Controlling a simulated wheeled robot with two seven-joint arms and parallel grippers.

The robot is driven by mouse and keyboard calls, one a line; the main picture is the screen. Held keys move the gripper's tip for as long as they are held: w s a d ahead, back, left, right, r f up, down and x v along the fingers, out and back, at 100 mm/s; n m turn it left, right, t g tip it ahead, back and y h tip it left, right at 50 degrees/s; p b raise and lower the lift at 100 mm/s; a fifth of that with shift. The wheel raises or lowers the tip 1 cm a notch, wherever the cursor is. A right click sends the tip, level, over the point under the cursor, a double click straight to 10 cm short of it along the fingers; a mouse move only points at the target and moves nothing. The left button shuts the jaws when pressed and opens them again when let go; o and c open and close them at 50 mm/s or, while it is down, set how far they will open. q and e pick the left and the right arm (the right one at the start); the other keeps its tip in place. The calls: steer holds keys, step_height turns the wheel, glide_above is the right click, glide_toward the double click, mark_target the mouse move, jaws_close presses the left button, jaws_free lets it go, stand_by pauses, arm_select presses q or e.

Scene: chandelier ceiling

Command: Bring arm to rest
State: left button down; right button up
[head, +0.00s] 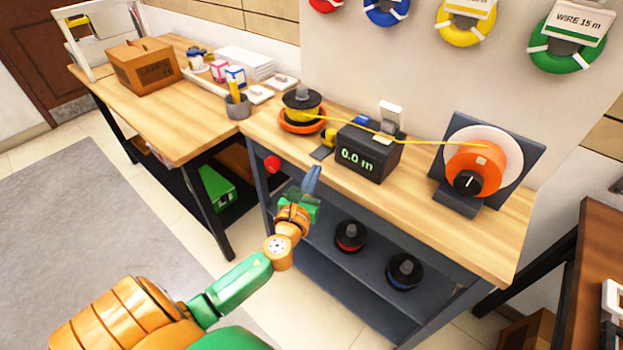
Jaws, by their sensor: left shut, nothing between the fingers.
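My left arm, orange and green, comes in from the lower left and reaches toward the front edge of the workbench (450,243). My left gripper (312,180) is shut and empty, with its fingers pointing up beside the bench's front edge. A red knob (272,162) on the bench front is just left of it. My right gripper is not in view.
On the bench stand a yellow wire spool (301,105), a black meter (368,153) reading 0.0 m, and an orange winder (476,172). Yellow wire runs between them. A second table (187,136) holds a cardboard box (143,66). Open floor lies left.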

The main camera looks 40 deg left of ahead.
arm_select(q)
steer(key=s+d+f+n+g+h, duration=0.1)
steer(key=s+f+n+g, duration=0.4)
steer(key=f, duration=0.7)
steer(key=s+d+f+n+g+h, duration=0.1)
steer(key=s+d+f+n+g, duration=0.15)
steer(key=s+f+n, duration=0.75)
steer(key=s+d+f+n+g+h, duration=0.1)
steer(key=s+d+f+n+g, duration=0.2)
steer(key=s+f+n, duration=0.4)
steer(key=s+d+f+n+g+h, duration=0.2)
steer(key=s+f+n, duration=0.6)
steer(key=s, duration=0.9)
step_height(320, 180, down, 3)
steer(key=d+g, duration=0.2)
steer(key=g, duration=0.1)
steer(key=shift+s+d+g+h, duration=0.15)
steer(key=shift+d+g+h, duration=0.15)
steer(key=shift+g, duration=0.05)
steer(key=shift+r, duration=0.1)
steer(key=shift+a, duration=0.1)
